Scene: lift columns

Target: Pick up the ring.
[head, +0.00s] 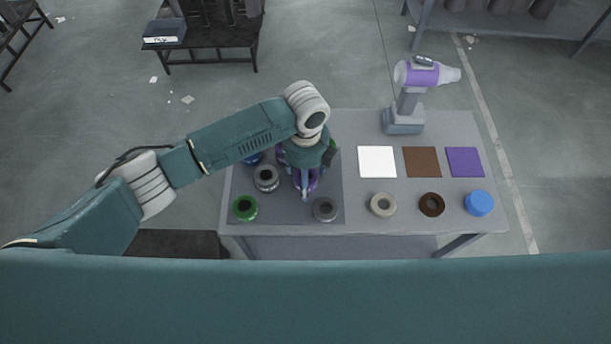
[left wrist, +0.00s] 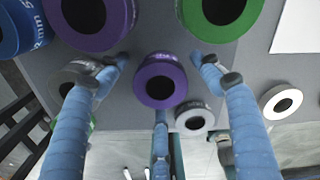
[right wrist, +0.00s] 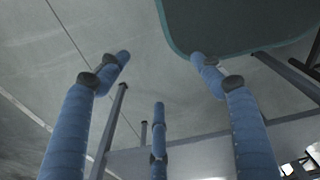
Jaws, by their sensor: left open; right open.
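A purple ring (left wrist: 160,67) lies below my left gripper (left wrist: 160,72) in the left wrist view, framed by its three spread blue fingers. The fingers are open around it, and I cannot tell whether any touches it. In the head view the purple ring (head: 313,184) is partly hidden under my left gripper (head: 304,182), over the dark mat. My right gripper (right wrist: 160,75) is open and empty in its wrist view, with floor behind it, and is outside the head view.
Close around are a green ring (head: 245,216), grey rings (head: 266,186) (head: 325,217) and a blue piece (head: 252,159). On the table's right are a beige ring (head: 383,213), brown ring (head: 431,213), blue cap (head: 479,203), coloured squares (head: 422,162) and a purple-grey drill (head: 405,120).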

